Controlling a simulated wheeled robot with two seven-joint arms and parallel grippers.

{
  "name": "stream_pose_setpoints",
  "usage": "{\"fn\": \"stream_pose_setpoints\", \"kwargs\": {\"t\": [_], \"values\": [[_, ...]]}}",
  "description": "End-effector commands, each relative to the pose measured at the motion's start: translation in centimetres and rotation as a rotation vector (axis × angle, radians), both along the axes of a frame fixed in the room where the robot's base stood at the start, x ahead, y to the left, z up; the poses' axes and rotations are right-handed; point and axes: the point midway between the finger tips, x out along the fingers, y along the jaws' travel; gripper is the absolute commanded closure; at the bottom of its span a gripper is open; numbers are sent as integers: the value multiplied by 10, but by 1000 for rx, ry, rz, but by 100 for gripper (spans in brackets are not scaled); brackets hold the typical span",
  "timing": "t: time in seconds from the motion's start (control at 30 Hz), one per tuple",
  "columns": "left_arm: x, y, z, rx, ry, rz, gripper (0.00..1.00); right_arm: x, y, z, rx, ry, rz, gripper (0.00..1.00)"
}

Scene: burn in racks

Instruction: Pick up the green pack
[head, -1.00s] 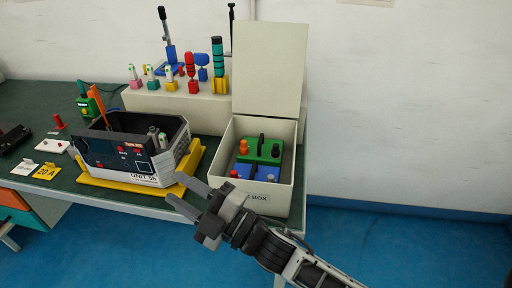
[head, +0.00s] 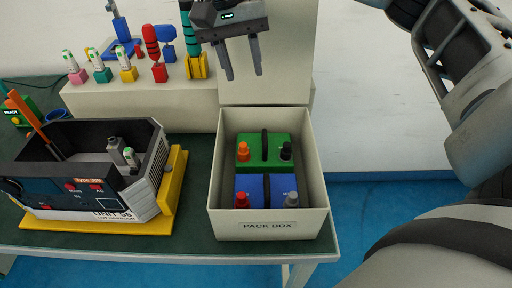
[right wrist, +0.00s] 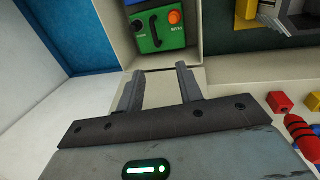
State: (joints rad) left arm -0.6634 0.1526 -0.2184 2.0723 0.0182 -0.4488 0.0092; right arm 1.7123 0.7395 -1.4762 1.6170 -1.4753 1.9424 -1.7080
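The green pack (head: 257,159) sits in the rear half of the pack box (head: 268,228), with a black handle, an orange knob and a black knob on top. A blue pack (head: 254,190) sits in front of it in the same box. My right gripper (head: 243,76) is open and empty, above and behind the box near its raised lid, fingers pointing down. In the right wrist view the open fingers (right wrist: 160,82) point toward the green pack (right wrist: 158,28), apart from it. My left gripper is not in view.
The box's raised lid (head: 285,80) stands behind it. Left of the box is a unit (head: 75,190) on a yellow base (head: 172,185). Behind is a pale shelf (head: 130,108) with several coloured tools. The table's edge is close to the box's front and right.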

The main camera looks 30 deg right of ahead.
Motion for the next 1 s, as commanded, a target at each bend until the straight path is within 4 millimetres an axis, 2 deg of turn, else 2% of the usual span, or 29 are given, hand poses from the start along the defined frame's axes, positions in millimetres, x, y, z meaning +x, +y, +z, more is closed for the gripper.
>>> {"fn": "stream_pose_setpoints", "kwargs": {"t": [0.13, 0.4, 0.5, 0.77, 1.0], "values": [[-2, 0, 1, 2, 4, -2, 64, -3, -8, -18, -17, 2, 1, 64], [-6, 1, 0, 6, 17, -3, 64, -10, -17, -74, -13, 3, 1, 64], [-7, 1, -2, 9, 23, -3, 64, -11, -19, -89, -12, 2, 2, 64], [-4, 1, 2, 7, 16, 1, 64, -15, -22, -106, -12, 1, 2, 64], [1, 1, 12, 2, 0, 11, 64, -25, -28, -140, -11, 1, 0, 64]]}}
